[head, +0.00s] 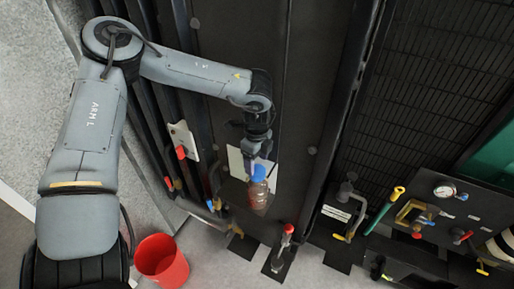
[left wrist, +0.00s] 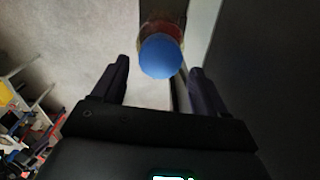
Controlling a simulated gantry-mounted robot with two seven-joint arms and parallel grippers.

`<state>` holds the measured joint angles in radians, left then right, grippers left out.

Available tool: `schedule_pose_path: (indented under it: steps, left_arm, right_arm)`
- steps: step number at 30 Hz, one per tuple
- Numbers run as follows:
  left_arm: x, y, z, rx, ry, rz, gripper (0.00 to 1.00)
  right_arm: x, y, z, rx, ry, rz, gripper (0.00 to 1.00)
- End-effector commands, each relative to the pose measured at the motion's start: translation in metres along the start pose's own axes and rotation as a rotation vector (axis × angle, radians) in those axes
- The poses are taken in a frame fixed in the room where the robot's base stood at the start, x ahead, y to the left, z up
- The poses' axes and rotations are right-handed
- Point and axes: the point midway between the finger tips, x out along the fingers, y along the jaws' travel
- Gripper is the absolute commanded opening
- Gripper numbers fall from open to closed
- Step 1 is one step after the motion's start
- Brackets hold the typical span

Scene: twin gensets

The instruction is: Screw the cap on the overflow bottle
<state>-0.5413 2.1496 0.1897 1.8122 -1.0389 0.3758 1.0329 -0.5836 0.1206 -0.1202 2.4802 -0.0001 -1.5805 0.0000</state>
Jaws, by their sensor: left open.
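The overflow bottle (head: 258,194) is a clear bottle with reddish-brown contents, in the lower middle of the head view. A blue cap (head: 260,173) is at its top end. In the left wrist view the round blue cap (left wrist: 160,56) covers most of the bottle (left wrist: 158,28), and only the bottle's upper part shows behind it. My left gripper (head: 256,158) is at the cap end of the bottle. In the left wrist view its two dark fingers (left wrist: 158,80) are spread apart on either side of the cap, with gaps to both. I cannot tell whether the cap is threaded on. My right gripper is not in view.
A red bucket (head: 161,259) stands on the floor at the lower left. Red-handled valves (head: 181,153) are left of the bottle, and another (head: 288,230) is at its lower right. A gauge panel (head: 445,191) with pipes and coloured handles is at the right.

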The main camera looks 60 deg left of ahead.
Motion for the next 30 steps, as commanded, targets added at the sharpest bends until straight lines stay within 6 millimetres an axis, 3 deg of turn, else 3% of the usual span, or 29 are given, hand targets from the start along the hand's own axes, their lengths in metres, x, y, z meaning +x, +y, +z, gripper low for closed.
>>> schedule_pose_path:
  steps: [9,20,21,29,30]
  left_arm:
    - [0.029,0.0,0.001,-0.002,-0.001,0.001,0.73]
    - [0.033,0.0,0.0,-0.001,0.0,-0.001,0.73]
    - [0.033,0.0,0.0,-0.001,0.0,-0.001,0.72]
    - [0.033,0.0,0.0,-0.001,0.0,-0.001,0.32]
    - [0.033,0.0,0.0,-0.001,0.0,-0.001,0.31]
  right_arm:
    - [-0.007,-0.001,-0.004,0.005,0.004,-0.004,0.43]
    - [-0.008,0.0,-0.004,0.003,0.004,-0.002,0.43]
    - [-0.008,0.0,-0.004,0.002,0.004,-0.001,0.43]
    - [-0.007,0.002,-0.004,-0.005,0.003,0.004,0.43]
    - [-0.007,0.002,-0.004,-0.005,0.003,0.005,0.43]
